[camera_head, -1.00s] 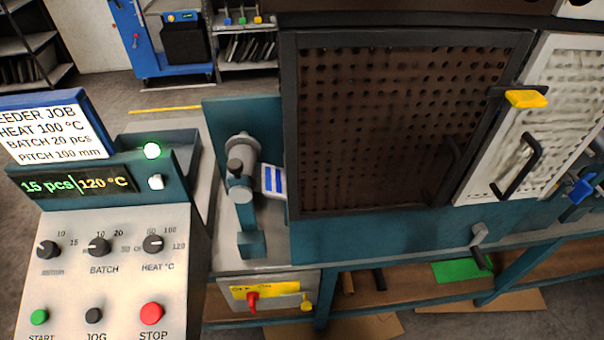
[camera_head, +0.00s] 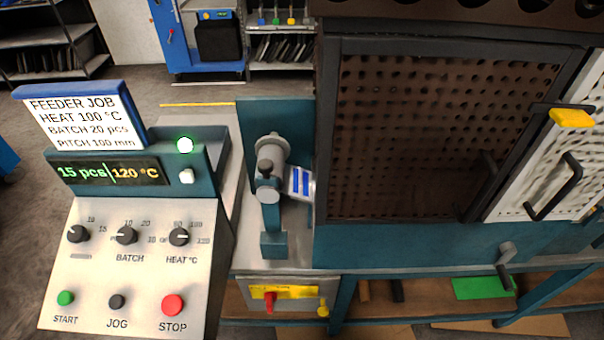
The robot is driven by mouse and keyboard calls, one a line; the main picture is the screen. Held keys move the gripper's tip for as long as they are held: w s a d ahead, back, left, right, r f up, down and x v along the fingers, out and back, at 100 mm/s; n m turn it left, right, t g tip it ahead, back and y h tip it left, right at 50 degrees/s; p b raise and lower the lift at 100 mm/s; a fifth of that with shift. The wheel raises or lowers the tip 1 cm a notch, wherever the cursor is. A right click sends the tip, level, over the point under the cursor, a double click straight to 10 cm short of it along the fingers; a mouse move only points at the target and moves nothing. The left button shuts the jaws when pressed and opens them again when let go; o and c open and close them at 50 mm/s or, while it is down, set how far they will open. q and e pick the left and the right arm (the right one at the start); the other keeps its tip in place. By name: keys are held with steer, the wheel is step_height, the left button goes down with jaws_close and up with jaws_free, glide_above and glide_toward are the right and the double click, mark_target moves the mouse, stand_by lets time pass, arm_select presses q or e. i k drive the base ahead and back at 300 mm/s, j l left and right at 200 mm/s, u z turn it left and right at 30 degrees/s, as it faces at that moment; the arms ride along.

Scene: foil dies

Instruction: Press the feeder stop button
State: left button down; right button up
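The red STOP button (camera_head: 173,305) is at the lower right of the sloped control panel (camera_head: 138,272), which stands at the left in the head view. The black JOG button (camera_head: 117,302) and the green START button (camera_head: 65,298) sit to its left. Above them are three black knobs; the middle one is the BATCH knob (camera_head: 126,235) and the right one the HEAT knob (camera_head: 179,237). The display (camera_head: 110,171) reads 15 pcs and 120 °C. A green lamp (camera_head: 185,145) is lit beside it. Neither of my grippers is in view.
A job card (camera_head: 85,118) reads HEAT 100 °C, BATCH 20 pcs, PITCH 100 mm. Right of the panel stand a feeder roll (camera_head: 270,150) and a dark perforated guard door (camera_head: 430,140). A yellow-labelled switch box (camera_head: 290,293) hangs below. Nothing visible covers the buttons.

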mark_target(172, 305)
steer(key=u, duration=1.25)
